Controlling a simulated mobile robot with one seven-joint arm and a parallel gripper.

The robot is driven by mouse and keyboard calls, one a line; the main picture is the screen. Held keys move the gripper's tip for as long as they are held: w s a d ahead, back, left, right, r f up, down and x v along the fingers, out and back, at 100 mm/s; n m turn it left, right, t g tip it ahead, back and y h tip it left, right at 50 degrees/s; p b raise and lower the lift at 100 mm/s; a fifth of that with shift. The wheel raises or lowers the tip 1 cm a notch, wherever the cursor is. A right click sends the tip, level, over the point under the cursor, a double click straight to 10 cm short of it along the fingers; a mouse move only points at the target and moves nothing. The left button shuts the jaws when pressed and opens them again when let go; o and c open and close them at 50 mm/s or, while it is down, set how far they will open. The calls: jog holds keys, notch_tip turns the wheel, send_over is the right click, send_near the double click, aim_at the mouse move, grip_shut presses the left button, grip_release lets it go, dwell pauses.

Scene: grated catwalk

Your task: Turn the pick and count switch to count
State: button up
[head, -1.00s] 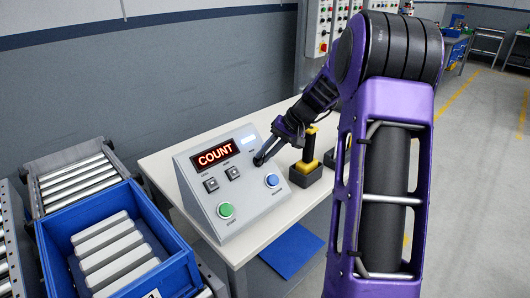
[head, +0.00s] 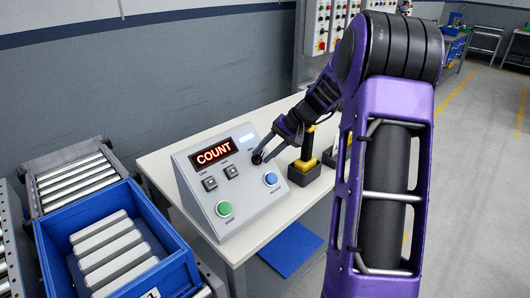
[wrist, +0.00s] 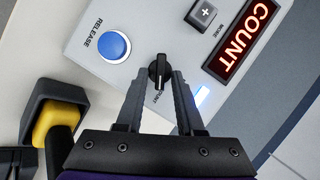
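The pick and count switch is a small black knob (wrist: 159,70) on the sloped face of a grey control box (head: 245,200). In the wrist view, its narrow grip runs up and down the picture, with its lower end by a partly hidden label ending in "OUNT". My gripper (wrist: 160,76) has one finger on each side of the knob, with narrow gaps showing, so it looks open around it. In the head view my gripper (head: 264,153) is at the box's upper right, largely covering the knob. The red display (head: 213,153) reads COUNT.
The box also carries a blue RELEASE button (wrist: 114,46), a green button (head: 224,208) and two dark square buttons. A yellow and black tool (head: 306,158) stands close right of the box on the white table (head: 160,160). A blue bin (head: 50,240) is at left.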

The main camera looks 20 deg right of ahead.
jog(key=shift+o, duration=0.2)
jog(key=p+v, duration=0.1)
jog(key=v, duration=1.6)
jog(key=shift+r, duration=0.15)
jog(key=shift+d, duration=0.1)
